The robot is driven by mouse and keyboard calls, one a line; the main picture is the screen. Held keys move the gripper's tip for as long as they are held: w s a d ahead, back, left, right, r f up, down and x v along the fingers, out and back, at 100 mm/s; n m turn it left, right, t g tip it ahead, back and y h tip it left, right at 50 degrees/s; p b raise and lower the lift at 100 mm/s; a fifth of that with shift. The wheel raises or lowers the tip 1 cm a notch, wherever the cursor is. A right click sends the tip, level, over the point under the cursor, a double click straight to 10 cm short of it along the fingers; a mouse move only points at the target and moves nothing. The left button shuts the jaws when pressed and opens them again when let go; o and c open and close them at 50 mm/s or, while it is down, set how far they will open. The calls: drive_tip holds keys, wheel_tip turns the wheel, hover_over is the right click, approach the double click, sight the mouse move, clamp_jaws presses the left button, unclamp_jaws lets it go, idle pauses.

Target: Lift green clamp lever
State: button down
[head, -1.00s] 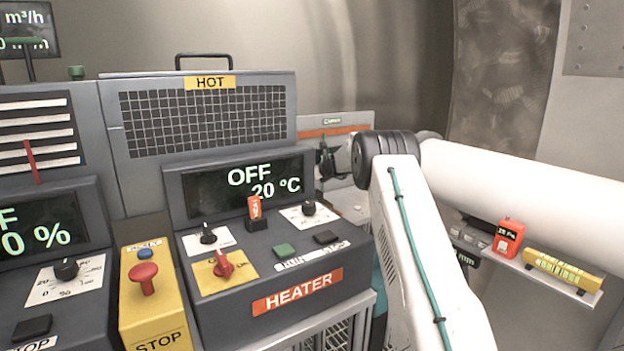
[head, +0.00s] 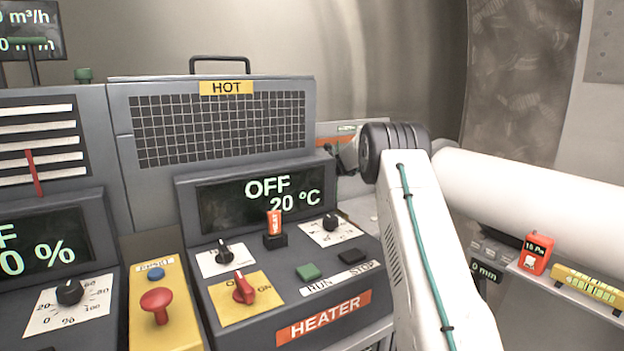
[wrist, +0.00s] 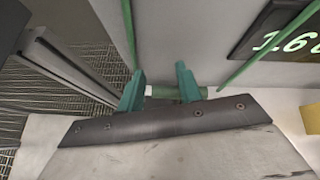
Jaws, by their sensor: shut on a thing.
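In the wrist view my gripper (wrist: 161,88) has two teal fingers. They are shut on the short green crossbar of the green clamp lever (wrist: 165,92). Long green rods rise from near both ends of the bar, one to the upper left and one to the upper right. A dark plate with screws lies just below the fingers and hides part of what is beneath. In the head view my white arm covers the lever and my gripper, so neither shows there.
The heater console (head: 290,270) with its red knob and buttons stands left of my arm. A yellow stop box (head: 165,300) is further left. A shelf at the right holds an orange gauge (head: 536,254) and a yellow level (head: 588,285). A green-digit display (wrist: 285,38) is at the wrist view's upper right.

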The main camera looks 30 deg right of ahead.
drive_tip(key=shift+s+d+f, duration=0.2)
drive_tip(key=shift+s+d, duration=0.05)
drive_tip(key=shift+d, duration=0.3)
drive_tip(key=shift+s+d+f, duration=0.15)
drive_tip(key=shift+s+d, duration=0.1)
drive_tip(key=shift+d, duration=0.25)
drive_tip(key=c, duration=1.1)
unclamp_jaws()
drive_tip(key=shift+d, duration=0.2)
drive_tip(key=o, duration=0.5)
drive_tip(key=shift+s+d+f, duration=0.2)
drive_tip(key=shift+d, duration=0.3)
drive_tip(key=o, duration=0.3)
drive_tip(key=shift+a+h, duration=0.15)
drive_tip(key=shift+h, duration=0.15)
drive_tip(key=shift+o, duration=0.2)
drive_tip(key=shift+w+a+r, duration=0.25)
drive_tip(key=shift+w+a, duration=0.05)
drive_tip(key=shift+a, duration=0.2)
drive_tip(key=shift+s+r, duration=0.1)
drive_tip(key=v, duration=0.7)
drive_tip(key=shift+s, duration=0.25)
drive_tip(key=shift+d+r, duration=0.1)
drive_tip(key=shift+c, duration=0.2)
